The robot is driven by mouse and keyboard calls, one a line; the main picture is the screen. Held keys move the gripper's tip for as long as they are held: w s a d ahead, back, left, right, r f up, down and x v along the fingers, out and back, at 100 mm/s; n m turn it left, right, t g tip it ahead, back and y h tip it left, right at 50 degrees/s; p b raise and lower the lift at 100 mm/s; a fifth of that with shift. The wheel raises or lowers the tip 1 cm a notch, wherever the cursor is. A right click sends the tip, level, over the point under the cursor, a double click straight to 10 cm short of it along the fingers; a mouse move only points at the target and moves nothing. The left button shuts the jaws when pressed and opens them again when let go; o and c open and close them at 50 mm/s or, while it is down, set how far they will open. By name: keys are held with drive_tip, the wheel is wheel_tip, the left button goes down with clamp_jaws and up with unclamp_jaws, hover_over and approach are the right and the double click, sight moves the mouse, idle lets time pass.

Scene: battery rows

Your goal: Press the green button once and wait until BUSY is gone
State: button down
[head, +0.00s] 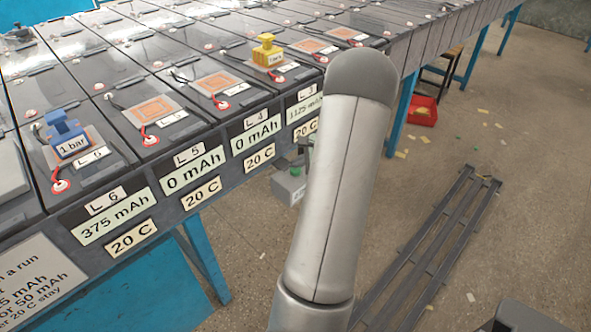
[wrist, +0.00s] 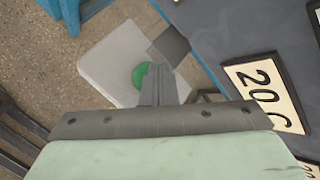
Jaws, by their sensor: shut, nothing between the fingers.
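The green button (wrist: 141,75) is a round dome on top of a pale grey box (wrist: 105,62) in the wrist view. My gripper (wrist: 158,70) is shut and empty. Its fingertips appear right beside the button and cover part of its right side; I cannot tell whether they touch it. In the head view the grey box (head: 287,187) stands below the front edge of the battery table, partly hidden by my arm. A label on its front is mostly hidden, and I can read no BUSY sign in either view.
The table of battery rows (head: 135,204) has front displays, including L 6 at 375 mAh and L 5 at 0 mAh. A blue 1 bar block (head: 64,128) and a yellow block (head: 267,50) stand on it. A dark metal frame (head: 440,240) lies on the floor.

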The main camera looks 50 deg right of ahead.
sight(299, 170)
drive_tip(key=shift+f+b, duration=0.5)
drive_tip(key=shift+b, duration=0.05)
idle(0.4)
drive_tip(key=shift+r, duration=0.1)
drive_tip(key=shift+r+p, duration=0.45)
drive_tip(key=shift+r, duration=0.35)
drive_tip(key=shift+r+p, duration=1.55)
drive_tip(key=shift+r, duration=1.05)
drive_tip(key=shift+f, duration=0.1)
